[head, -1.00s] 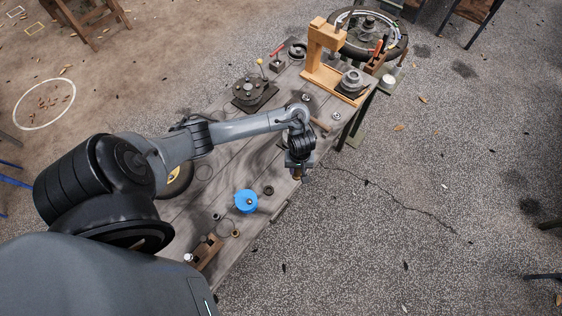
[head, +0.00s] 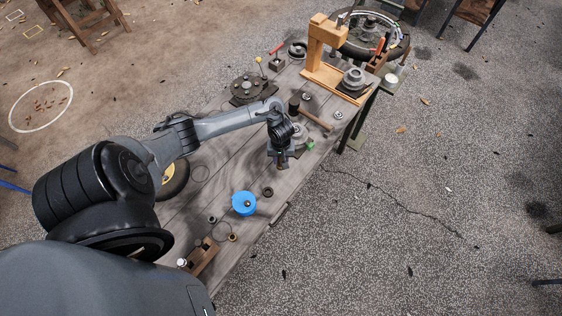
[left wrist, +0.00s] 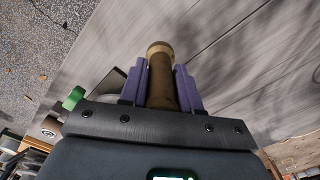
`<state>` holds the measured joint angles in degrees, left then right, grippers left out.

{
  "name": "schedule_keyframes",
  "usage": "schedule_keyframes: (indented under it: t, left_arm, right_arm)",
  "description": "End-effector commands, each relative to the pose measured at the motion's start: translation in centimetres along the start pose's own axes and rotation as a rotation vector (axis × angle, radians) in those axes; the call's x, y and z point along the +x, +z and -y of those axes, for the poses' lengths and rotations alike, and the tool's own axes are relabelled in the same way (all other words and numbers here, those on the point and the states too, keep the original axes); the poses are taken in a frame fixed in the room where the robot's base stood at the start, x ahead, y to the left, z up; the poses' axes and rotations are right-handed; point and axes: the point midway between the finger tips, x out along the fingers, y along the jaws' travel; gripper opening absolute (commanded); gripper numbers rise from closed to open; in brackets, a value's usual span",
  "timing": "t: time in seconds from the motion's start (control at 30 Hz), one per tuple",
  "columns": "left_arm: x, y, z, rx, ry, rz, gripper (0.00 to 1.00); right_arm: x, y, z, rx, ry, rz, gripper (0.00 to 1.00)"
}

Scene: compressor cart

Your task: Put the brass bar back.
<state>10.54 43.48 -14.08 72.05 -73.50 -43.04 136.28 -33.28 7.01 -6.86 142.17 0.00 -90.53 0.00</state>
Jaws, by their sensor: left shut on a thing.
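My left gripper (head: 282,166) is over the grey wooden table (head: 226,180), near its right long edge. In the left wrist view, its purple fingers (left wrist: 161,84) are shut on a brass bar (left wrist: 161,76), which sticks out beyond the fingertips. The bar's tip is paler than its shaft. The bar cannot be made out clearly in the head view. I cannot tell the gap between the bar and the tabletop. My right gripper is not in view.
A blue round part (head: 244,203), a small dark ring (head: 268,191) and a wooden block (head: 204,256) lie on the near table half. A hammer (head: 316,119), a flanged disc (head: 249,88) and a wooden press frame (head: 322,53) are farther off. A green piece (head: 310,145) is by the gripper.

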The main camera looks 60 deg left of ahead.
Motion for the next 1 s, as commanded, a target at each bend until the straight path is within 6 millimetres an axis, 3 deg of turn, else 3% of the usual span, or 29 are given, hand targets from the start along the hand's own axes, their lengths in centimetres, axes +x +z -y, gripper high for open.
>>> schedule_keyframes:
  t: [0.13, 0.57, 0.6, 0.73, 1.0]
  left_arm:
    - [1.8, 0.0, -0.1, -0.001, 0.002, 0.000, 0.00]
    - [2.2, 0.0, -0.1, -0.001, 0.002, 0.000, 0.00]
    - [2.3, 0.1, -0.1, 0.000, 0.001, 0.001, 0.35]
    - [2.3, 0.1, 0.0, 0.000, 0.001, 0.001, 0.55]
    - [2.3, 0.0, 0.0, -0.001, 0.000, 0.001, 0.57]
  right_arm:
    - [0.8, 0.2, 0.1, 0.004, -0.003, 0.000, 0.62]
    - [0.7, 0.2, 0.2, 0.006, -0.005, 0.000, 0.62]
    - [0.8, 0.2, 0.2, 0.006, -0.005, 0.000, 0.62]
    - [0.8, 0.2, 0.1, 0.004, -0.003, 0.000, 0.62]
    - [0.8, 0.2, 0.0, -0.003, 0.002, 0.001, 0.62]
